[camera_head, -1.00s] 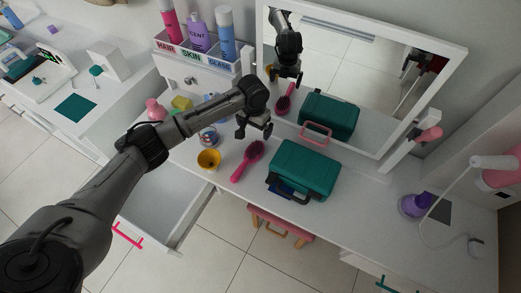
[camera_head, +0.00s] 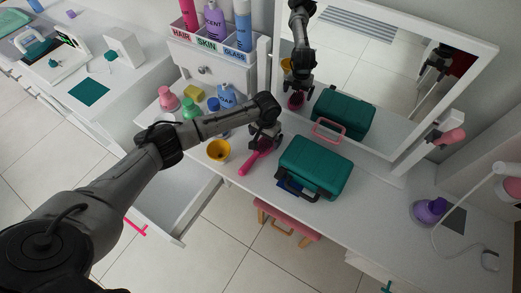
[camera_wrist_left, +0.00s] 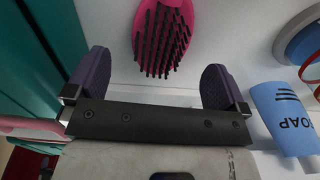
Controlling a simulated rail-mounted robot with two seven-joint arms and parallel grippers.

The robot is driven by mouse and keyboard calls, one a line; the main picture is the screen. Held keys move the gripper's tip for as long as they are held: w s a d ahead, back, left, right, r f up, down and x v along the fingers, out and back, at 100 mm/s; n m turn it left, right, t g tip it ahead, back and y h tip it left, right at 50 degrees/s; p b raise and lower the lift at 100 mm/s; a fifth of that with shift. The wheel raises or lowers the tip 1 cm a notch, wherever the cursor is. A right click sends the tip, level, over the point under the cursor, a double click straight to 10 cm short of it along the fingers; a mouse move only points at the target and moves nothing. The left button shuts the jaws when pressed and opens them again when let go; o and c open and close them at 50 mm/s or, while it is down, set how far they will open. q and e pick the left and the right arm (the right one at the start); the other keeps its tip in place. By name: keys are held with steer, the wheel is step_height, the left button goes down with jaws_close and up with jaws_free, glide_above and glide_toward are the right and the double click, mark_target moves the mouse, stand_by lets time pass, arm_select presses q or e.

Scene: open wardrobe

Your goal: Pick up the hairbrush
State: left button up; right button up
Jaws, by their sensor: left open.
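The pink hairbrush (camera_head: 251,161) lies on the white tabletop, its handle toward the front edge and its head partly hidden by my left gripper in the head view. My left gripper (camera_head: 263,142) is over the brush head and empty. In the left wrist view, the brush head (camera_wrist_left: 163,35) with dark bristles shows beyond and between the spread fingers (camera_wrist_left: 155,85), apart from them. My right gripper is in neither view.
A teal case (camera_head: 314,168) stands close to the right of the brush. A yellow cup (camera_head: 218,151) is at its left. A blue soap bottle (camera_head: 227,96) stands behind, also in the wrist view (camera_wrist_left: 287,118). A mirror (camera_head: 375,75) rises at the back.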

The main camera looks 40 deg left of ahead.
mark_target(265, 142)
arm_select(q)
step_height(265, 142, down, 4)
steer(key=shift+f+b, duration=0.2)
steer(key=shift+b, duration=0.4)
steer(key=shift+c, duration=0.2)
steer(key=shift+r, duration=0.1)
steer(key=c, duration=1)
